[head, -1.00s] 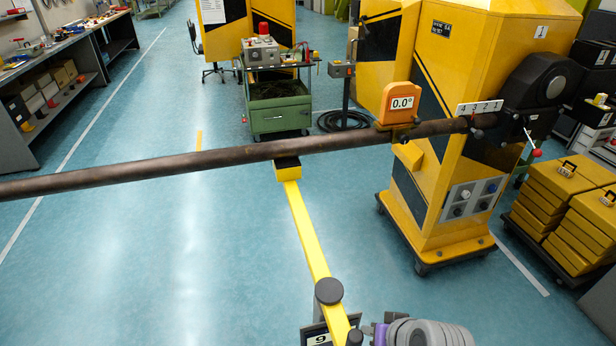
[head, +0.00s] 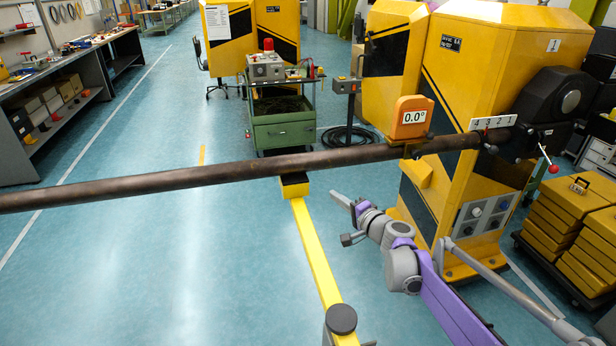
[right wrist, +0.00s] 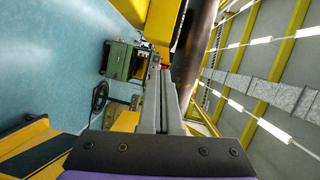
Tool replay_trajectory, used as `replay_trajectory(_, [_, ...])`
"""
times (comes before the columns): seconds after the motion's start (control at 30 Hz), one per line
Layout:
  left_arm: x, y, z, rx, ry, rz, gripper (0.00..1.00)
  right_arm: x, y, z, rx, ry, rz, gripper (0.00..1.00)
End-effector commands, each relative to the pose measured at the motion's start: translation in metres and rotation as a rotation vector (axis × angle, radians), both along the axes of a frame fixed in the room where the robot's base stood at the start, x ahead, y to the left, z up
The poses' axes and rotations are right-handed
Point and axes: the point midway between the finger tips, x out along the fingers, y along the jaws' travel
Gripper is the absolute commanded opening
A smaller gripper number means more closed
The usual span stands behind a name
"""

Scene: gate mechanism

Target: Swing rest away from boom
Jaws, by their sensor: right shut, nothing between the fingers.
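The boom (head: 200,178) is a long dark pipe running from the left edge to the black pivot (head: 560,100) on the yellow housing; in the right wrist view its dark underside (right wrist: 188,50) is near the fingers. The rest is a long yellow bar (head: 318,255) with a black-topped yellow end (head: 294,187) under the boom; they appear to meet, but contact is unclear. My right gripper (head: 342,201) is shut and empty, below the boom and to the right of the rest's end, apart from it in the head view. The right wrist view shows its closed fingers (right wrist: 163,95). My left gripper is out of view.
An orange box reading 0.0° (head: 410,117) sits on the boom. A green cart (head: 282,128) stands beyond the boom. Stacked yellow cases (head: 580,230) are at the right. The floor left of the rest is clear.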

Motion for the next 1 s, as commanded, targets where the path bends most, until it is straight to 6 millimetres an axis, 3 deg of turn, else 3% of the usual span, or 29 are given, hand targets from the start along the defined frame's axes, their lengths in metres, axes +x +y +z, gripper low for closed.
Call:
replay_trajectory(0.1, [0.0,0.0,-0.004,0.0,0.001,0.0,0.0,0.028,-0.009,-0.012,0.091,-0.011,-0.045,0.0])
replay_trajectory(0.23, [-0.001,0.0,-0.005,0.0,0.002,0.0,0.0,0.044,-0.016,-0.018,0.153,-0.018,-0.075,0.0])
replay_trajectory(0.77, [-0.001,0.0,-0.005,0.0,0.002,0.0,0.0,0.053,-0.017,-0.02,0.178,-0.02,-0.087,0.0])
replay_trajectory(1.0, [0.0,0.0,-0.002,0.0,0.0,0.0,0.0,0.083,0.001,-0.02,0.179,-0.019,-0.085,0.0])
